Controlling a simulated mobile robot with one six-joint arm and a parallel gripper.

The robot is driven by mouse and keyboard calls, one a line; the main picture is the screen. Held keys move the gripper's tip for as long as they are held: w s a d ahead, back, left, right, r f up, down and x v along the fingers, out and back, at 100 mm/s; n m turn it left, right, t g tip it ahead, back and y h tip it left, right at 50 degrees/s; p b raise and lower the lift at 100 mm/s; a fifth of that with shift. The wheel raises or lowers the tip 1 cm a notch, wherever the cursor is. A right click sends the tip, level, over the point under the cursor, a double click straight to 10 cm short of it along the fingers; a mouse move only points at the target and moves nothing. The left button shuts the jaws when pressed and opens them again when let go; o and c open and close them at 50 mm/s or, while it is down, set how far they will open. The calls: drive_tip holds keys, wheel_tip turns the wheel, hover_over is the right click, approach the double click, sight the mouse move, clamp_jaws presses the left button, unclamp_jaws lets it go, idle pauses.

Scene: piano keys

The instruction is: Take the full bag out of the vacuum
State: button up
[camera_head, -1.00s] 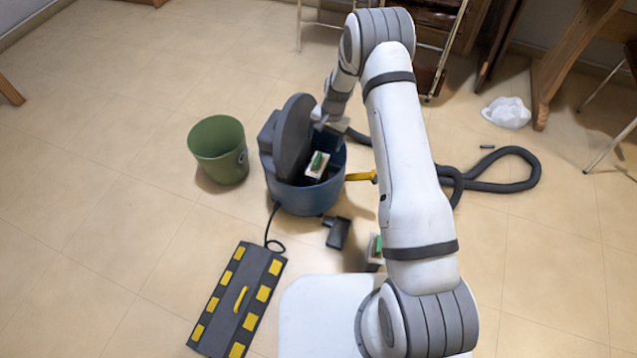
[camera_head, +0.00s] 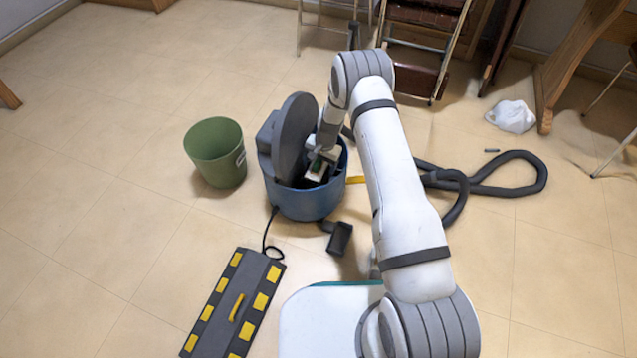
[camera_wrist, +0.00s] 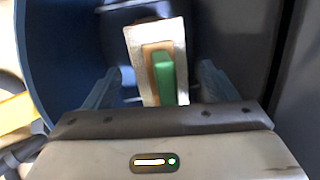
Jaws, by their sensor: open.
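The vacuum (camera_head: 310,205) is a blue tub standing on the floor with its dark grey lid (camera_head: 293,137) tipped up on the left. The bag (camera_head: 318,171) sits inside the tub. It has a pale collar and a green tab, which show in the wrist view (camera_wrist: 160,60). My gripper (camera_wrist: 157,88) is open, with one finger on each side of the collar and green tab. I cannot tell whether the fingers touch it. In the head view my wrist partly hides the bag and the tub's opening.
A green bucket (camera_head: 216,152) stands left of the vacuum. A dark board with yellow blocks (camera_head: 234,303) lies at the front left. A black hose (camera_head: 500,188) curls on the right. A white crumpled bag (camera_head: 511,116) lies farther right. Floor at the left is clear.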

drive_tip(key=shift+f, duration=0.35)
drive_tip(key=shift+c, duration=0.6)
drive_tip(key=c, duration=1.3)
drive_tip(key=shift+r, duration=0.15)
